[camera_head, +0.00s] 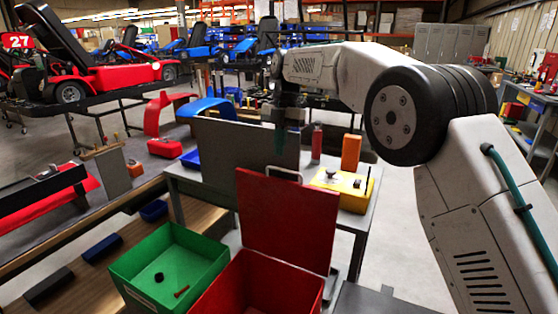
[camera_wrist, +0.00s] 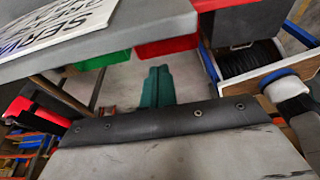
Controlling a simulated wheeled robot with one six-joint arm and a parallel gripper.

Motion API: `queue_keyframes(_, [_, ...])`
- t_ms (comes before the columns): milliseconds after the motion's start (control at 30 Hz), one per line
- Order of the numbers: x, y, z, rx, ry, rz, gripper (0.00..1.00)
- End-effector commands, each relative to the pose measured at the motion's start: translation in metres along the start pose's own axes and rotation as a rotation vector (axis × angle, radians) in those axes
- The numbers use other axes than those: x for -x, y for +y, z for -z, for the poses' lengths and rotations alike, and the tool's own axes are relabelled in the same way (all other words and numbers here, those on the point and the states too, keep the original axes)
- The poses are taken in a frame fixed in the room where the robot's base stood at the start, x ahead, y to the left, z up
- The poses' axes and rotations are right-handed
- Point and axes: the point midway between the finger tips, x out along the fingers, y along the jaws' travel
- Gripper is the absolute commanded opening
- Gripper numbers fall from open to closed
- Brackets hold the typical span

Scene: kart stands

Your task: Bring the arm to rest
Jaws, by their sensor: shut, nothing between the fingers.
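My arm reaches from the right of the head view over to the middle, bent at its large dark joint.
A red box (camera_head: 287,215) with a raised lid and a green bin (camera_head: 135,272) holding small parts are in front. A yellow box (camera_head: 352,199), a red bottle (camera_head: 316,142) and an orange block (camera_head: 351,152) are on the table. A red kart (camera_head: 118,76) stands back left.

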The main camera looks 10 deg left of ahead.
Motion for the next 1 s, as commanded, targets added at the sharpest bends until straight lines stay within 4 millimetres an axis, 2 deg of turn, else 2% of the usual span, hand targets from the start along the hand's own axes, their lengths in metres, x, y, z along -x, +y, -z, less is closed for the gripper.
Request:
queue_keyframes(100, [0.018, -0.001, -0.007, -0.002, -0.002, -0.002, 0.00])
queue_keyframes(367, [0.038, -0.004, -0.012, -0.008, 0.000, -0.001, 0.00])
queue_keyframes(467, [0.049, -0.014, -0.011, -0.059, -0.008, -0.007, 0.00])
queue_keyframes(567, [0.068, -0.039, -0.005, -0.189, -0.023, -0.020, 0.00])
queue_keyframes(700, [0.098, -0.096, 0.011, -0.477, -0.052, -0.050, 0.00])
queue_keyframes(800, [0.113, -0.140, 0.028, -0.696, -0.069, -0.074, 0.00])
queue_keyframes(1000, [0.122, -0.227, 0.072, -1.129, -0.098, -0.137, 0.00])
